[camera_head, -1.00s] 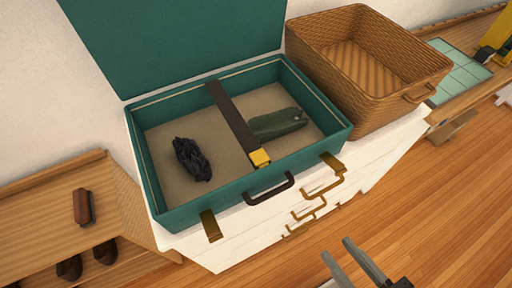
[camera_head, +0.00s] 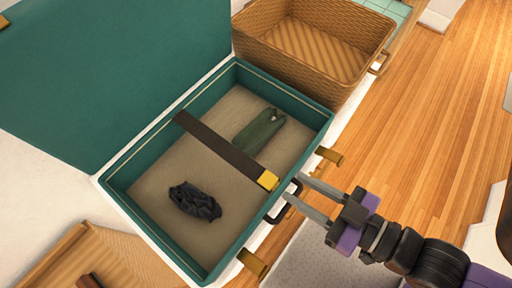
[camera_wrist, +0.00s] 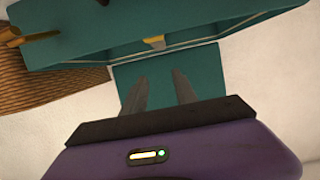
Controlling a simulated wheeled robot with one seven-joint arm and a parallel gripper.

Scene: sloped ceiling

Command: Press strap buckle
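The open teal suitcase (camera_head: 148,232) has a dark strap (camera_head: 225,148) across its inside. The yellow strap buckle (camera_head: 268,180) sits at the strap's near end, by the front wall; a small yellow patch, likely the buckle, also shows in the wrist view (camera_wrist: 155,42). My gripper (camera_head: 293,188) is open and empty, with its two fingers pointing at the buckle from the right. The fingertips appear close to the buckle and the dark handle (camera_head: 284,212); I cannot tell their height or whether they touch. In the wrist view both fingers (camera_wrist: 159,78) are spread apart.
A dark crumpled cloth (camera_head: 195,201) and a green item (camera_head: 259,131) lie in the suitcase on either side of the strap. A wicker basket (camera_head: 357,40) stands behind it. Brass latches (camera_head: 329,155) stick out at the front.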

